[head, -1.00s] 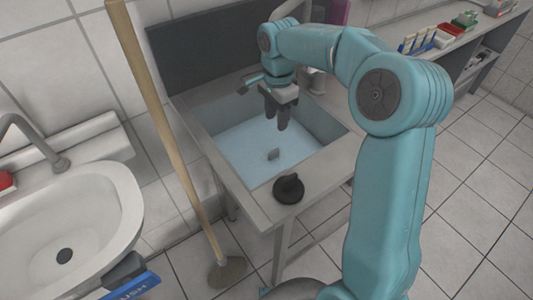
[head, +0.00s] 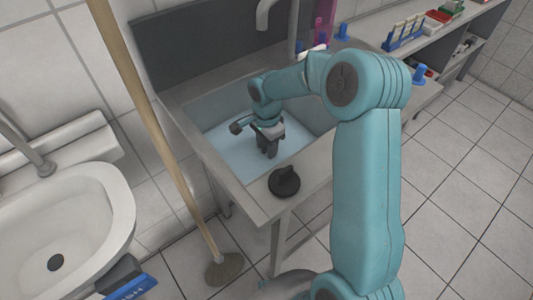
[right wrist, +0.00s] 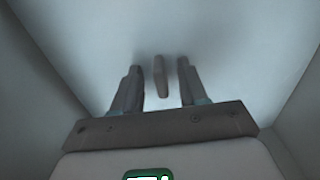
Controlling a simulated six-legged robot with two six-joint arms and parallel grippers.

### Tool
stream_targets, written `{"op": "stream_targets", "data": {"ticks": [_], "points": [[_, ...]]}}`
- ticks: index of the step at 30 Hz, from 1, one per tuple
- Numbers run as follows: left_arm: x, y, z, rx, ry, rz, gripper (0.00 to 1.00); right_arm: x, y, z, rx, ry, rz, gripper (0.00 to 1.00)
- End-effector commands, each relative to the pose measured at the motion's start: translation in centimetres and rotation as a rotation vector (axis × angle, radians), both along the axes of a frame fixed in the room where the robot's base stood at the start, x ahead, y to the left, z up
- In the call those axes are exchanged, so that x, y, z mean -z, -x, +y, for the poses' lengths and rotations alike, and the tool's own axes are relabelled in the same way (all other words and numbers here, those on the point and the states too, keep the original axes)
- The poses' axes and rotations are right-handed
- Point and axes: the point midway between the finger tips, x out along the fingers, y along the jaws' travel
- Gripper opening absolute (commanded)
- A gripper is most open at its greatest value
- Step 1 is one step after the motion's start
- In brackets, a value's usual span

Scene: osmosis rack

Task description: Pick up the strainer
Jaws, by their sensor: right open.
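A small grey upright piece, which I take to be the strainer (right wrist: 161,76), stands on the sink floor in the right wrist view. My right gripper (head: 267,152) reaches down into the sink. Its fingers (right wrist: 159,67) are open, one on each side of the piece, with a gap on both sides. In the head view the gripper hides the piece. My left gripper is not in view.
The sink walls (head: 229,164) surround the gripper. A black knobbed object (head: 284,182) sits on the front rim. A wooden-handled tool (head: 160,140) leans left of the sink, beside a white basin (head: 105,205). A grey faucet (head: 264,14) rises behind.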

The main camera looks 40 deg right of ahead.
Motion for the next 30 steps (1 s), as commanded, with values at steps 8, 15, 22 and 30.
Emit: {"op": "stream_targets", "data": {"ticks": [8, 15, 22, 30], "points": [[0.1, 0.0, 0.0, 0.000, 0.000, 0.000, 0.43, 1.7, -0.2, 0.0, 0.000, 0.001, -0.001, 0.43], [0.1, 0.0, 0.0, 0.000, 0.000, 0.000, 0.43, 1.7, -0.2, 0.0, 0.000, 0.001, -0.001, 0.00], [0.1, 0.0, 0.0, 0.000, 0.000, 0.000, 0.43, 1.7, -0.2, 0.0, 0.000, 0.001, -0.001, 0.00], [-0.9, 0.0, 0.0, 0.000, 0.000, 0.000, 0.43, 0.3, -0.2, 0.0, 0.000, 0.001, -0.002, 0.00]]}}
